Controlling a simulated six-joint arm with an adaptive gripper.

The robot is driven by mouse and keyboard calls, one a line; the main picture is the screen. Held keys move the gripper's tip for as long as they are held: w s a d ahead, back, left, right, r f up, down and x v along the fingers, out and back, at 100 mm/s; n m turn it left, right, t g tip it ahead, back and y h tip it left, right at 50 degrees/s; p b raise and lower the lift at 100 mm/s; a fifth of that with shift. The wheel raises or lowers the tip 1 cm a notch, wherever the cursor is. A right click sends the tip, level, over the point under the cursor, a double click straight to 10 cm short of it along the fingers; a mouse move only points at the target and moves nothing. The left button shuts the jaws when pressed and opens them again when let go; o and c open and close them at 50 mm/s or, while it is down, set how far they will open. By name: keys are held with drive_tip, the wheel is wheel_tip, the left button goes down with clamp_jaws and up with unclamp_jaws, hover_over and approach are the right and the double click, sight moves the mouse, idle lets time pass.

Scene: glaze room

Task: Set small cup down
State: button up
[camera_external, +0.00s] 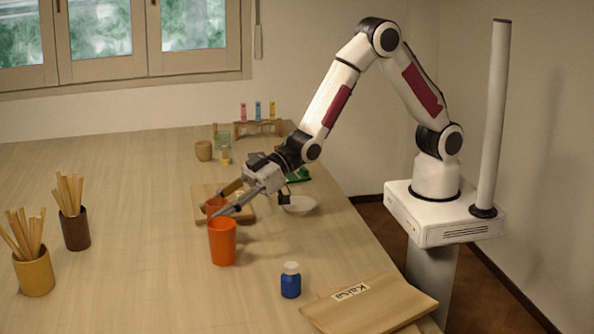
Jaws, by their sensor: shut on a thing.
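A small orange-red cup (214,203) is between the fingers of my gripper (220,203), which is shut on it. The near finger crosses in front of the cup and hides part of it. The cup is at a light wooden board (202,191); I cannot tell whether its base touches the board. A larger orange cup (222,246) stands upright on the table just in front, and its rim lies close to the near fingertip in the picture. I cannot tell whether they touch.
A white dish (299,205) and a green item (298,174) lie right of my gripper. A blue bottle (290,285) and a labelled board (370,305) are nearer. Stick-filled pots (76,230) (34,276) stand left. A tube rack (258,128) stands behind. The table's left-centre is clear.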

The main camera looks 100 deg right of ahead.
drive_tip(key=shift+f, duration=1.8)
drive_tip(key=shift+f, duration=0.2)
drive_tip(key=o, duration=1.2)
drive_tip(key=shift+r, duration=0.2)
drive_tip(key=shift+v, duration=6)
drive_tip(key=shift+r, duration=0.15)
